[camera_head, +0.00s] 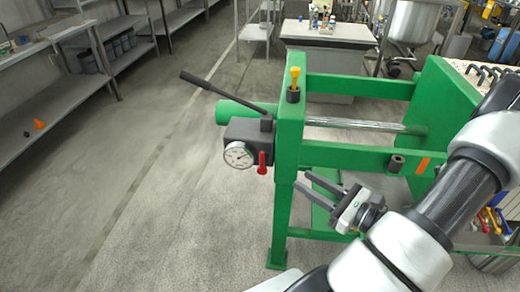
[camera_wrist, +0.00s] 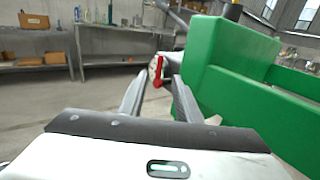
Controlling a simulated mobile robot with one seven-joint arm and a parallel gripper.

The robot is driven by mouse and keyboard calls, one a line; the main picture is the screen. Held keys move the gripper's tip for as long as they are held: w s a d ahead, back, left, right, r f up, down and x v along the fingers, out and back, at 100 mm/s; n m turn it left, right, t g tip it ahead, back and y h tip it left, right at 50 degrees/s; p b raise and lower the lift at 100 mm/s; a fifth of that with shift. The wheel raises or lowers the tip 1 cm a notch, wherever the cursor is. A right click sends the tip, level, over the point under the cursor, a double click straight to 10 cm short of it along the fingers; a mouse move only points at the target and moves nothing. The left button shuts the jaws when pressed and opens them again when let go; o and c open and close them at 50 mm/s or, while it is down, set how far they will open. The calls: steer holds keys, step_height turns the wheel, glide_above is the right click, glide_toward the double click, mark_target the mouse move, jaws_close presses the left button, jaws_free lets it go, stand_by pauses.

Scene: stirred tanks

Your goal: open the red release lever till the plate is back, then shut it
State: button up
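The red release lever (camera_head: 262,162) hangs down on the valve block (camera_head: 245,130) beside the round gauge (camera_head: 238,155), at the left end of a green press frame (camera_head: 290,130). In the wrist view the red lever (camera_wrist: 158,72) lies ahead, between the finger lines. My gripper (camera_head: 303,180) is open and empty, to the right of the lever and slightly lower, apart from it. Both fingers (camera_wrist: 158,85) show spread in the wrist view. A chrome rod (camera_head: 360,124) runs from the left upright toward the green plate-like part (camera_head: 440,95) at right. I cannot tell which part is the plate.
A long black pump handle (camera_head: 225,93) slopes up left from the block. A yellow-topped fitting (camera_head: 294,76) stands on the left upright. The green lower beam (camera_head: 345,155) lies just behind my gripper. Floor left of the press is clear. Shelves (camera_head: 60,110) stand far left.

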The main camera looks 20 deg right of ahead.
steer(key=b, duration=0.2)
glide_above(262, 170)
steer(key=shift+w+d, duration=0.2)
steer(key=shift+w, duration=0.2)
jaws_close()
